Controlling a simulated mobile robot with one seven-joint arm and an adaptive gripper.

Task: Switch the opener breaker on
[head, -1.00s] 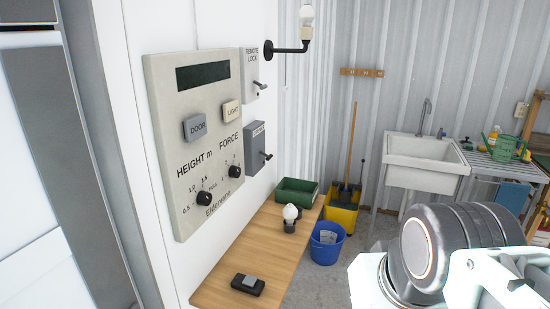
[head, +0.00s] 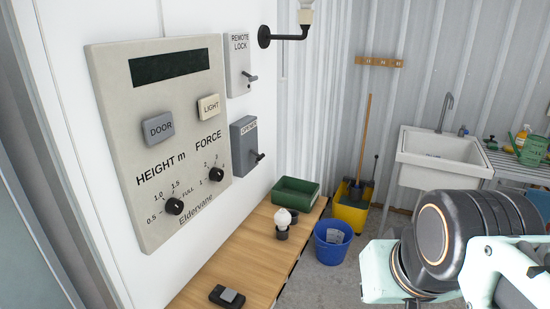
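The opener breaker appears to be the grey box (head: 245,147) on the white wall, right of the large control panel (head: 165,130). Its label is too small to read fully. Its black-tipped lever (head: 257,157) sticks out at the lower right, pointing down and right. Above it is a lighter box marked REMOTE LOCK (head: 238,62) with a similar lever. The panel has a dark blank display, DOOR and LIGHT buttons, and HEIGHT and FORCE knobs. My arm shows at the lower right, well apart from the breaker. My gripper's fingers are not visible.
A wooden bench (head: 235,255) runs below the boxes, with a green tray (head: 296,192), a bulb in a holder (head: 283,220) and a small dark device (head: 227,297). A blue bucket (head: 332,245), a yellow bucket (head: 350,213) and a sink (head: 440,152) stand beyond. A lamp arm (head: 285,37) juts from the wall.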

